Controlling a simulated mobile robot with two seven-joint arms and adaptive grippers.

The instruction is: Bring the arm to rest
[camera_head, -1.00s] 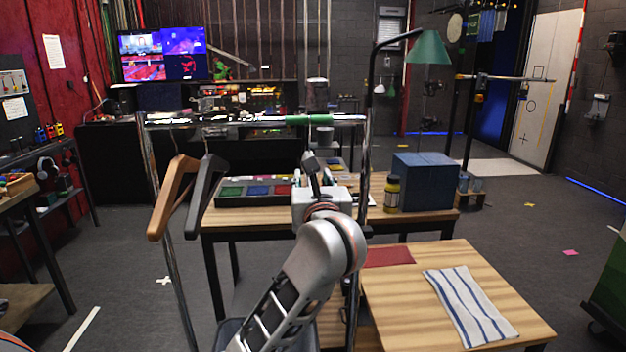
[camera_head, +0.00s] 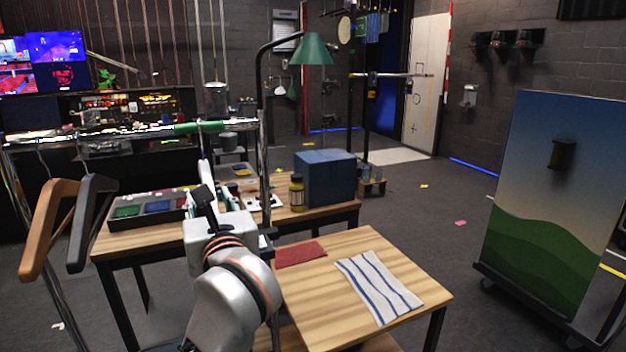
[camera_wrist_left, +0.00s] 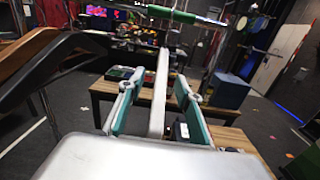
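My left arm comes up from the bottom in the head view, with its left gripper (camera_head: 205,190) in front of the back wooden table (camera_head: 128,241). In the left wrist view the left gripper (camera_wrist_left: 158,82) has its two teal-lined fingers spread apart. A pale bar (camera_wrist_left: 160,90) shows between them; I cannot tell what it belongs to. I see nothing clearly held. A dark tray (camera_head: 165,215) with green, blue and reddish pads lies on the back table, left of my gripper and partly hidden by it. My right gripper is not in view.
The front table (camera_head: 330,310) holds a striped cloth (camera_head: 378,287) and a red cloth (camera_head: 299,254). A blue box (camera_head: 325,178) stands behind.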

